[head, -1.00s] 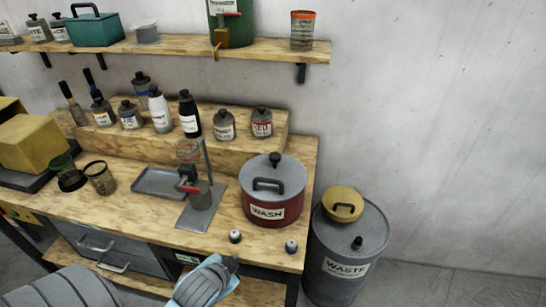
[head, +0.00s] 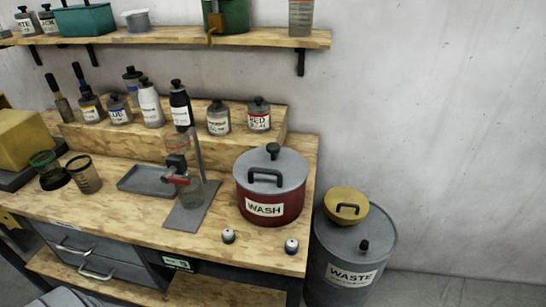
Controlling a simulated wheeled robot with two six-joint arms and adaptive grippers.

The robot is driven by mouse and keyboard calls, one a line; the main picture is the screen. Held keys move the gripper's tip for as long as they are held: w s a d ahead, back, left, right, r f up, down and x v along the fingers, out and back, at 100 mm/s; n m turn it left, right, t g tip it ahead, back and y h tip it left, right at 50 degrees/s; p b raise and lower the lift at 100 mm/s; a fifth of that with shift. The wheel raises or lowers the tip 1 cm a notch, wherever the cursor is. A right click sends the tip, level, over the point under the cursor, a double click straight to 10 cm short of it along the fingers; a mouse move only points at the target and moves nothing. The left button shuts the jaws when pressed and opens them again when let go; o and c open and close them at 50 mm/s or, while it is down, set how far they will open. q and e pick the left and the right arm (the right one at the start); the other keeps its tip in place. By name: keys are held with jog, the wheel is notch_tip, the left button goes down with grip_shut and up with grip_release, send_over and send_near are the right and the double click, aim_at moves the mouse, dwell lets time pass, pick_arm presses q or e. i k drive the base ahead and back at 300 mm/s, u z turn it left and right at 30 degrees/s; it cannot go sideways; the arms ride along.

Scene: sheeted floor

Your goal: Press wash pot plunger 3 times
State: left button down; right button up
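The wash pot (head: 270,187) is dark red with a grey lid and a white "WASH" label. It stands upright at the right end of the wooden bench. Its lid has a black arched handle at the front and a black knob (head: 272,151), seemingly the plunger, standing up at the back. Nothing touches the pot or the knob. Neither gripper shows in the head view. Only a grey piece of my own arm shows at the bottom left edge.
Left of the pot are a stand with a glass vessel (head: 190,193) and a grey tray (head: 146,181). Two small capped items (head: 228,236) sit near the front edge.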

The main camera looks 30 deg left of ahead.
aim_at(272, 148)
jog(key=k, duration=1.3)
jog(key=z, duration=0.75)
jog(key=i, duration=1.5)
jog(key=u, duration=0.95)
jog(key=i, duration=0.35)
jog(key=u, duration=0.4)
